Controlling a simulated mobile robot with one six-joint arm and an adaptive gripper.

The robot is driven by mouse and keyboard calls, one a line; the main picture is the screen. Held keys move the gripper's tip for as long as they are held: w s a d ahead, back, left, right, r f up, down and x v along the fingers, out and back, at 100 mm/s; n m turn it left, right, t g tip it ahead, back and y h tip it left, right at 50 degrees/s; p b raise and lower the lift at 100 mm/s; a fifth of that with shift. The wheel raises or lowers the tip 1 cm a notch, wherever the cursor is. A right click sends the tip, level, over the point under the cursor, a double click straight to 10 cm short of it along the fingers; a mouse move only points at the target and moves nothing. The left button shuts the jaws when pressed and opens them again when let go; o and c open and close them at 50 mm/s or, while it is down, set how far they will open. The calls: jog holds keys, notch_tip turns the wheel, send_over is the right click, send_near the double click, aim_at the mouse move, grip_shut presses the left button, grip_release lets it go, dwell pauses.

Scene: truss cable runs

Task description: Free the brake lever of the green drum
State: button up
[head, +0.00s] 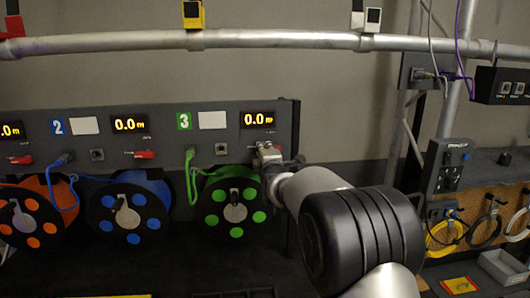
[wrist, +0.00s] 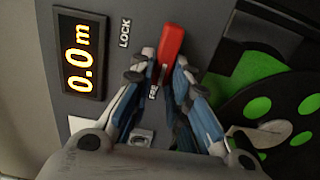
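The green drum (head: 236,208) hangs under the panel section marked 3, with a green cable (head: 191,172) running up from it. Its brake lever, a red bar (wrist: 172,42), shows in the wrist view beside the LOCK and FREE labels. In the head view my gripper (head: 266,152) hides this lever. In the wrist view my gripper (wrist: 166,62) is open, with one finger on each side of the red bar. A narrow gap seems to remain, and I cannot tell whether either finger touches it. The drum's green spots (wrist: 258,108) show at the right of the wrist view.
The blue drum (head: 130,210) and orange drum (head: 30,218) hang to the left, each with a red lever above. The green drum's display (wrist: 80,52) reads 0.0 m. A truss pipe (head: 260,39) crosses above the panel. Coiled cables (head: 485,230) hang at the right.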

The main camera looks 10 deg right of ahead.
jog(key=o, duration=0.4)
jog(key=s, duration=1.2)
jog(key=s+d+f+m+g, duration=0.1)
jog(key=s+f+m+g, duration=0.3)
jog(key=s, duration=1.1)
jog(key=s+d+f+m+g, duration=0.1)
jog(key=s+f+m+g, duration=0.4)
jog(key=s, duration=1)
jog(key=s+f+m+g, duration=0.4)
jog(key=s+m, duration=0.5)
jog(key=s, duration=0.6)
jog(key=shift+s+d+f, duration=0.2)
jog(key=shift+d+f, duration=0.2)
jog(key=shift+f, duration=0.05)
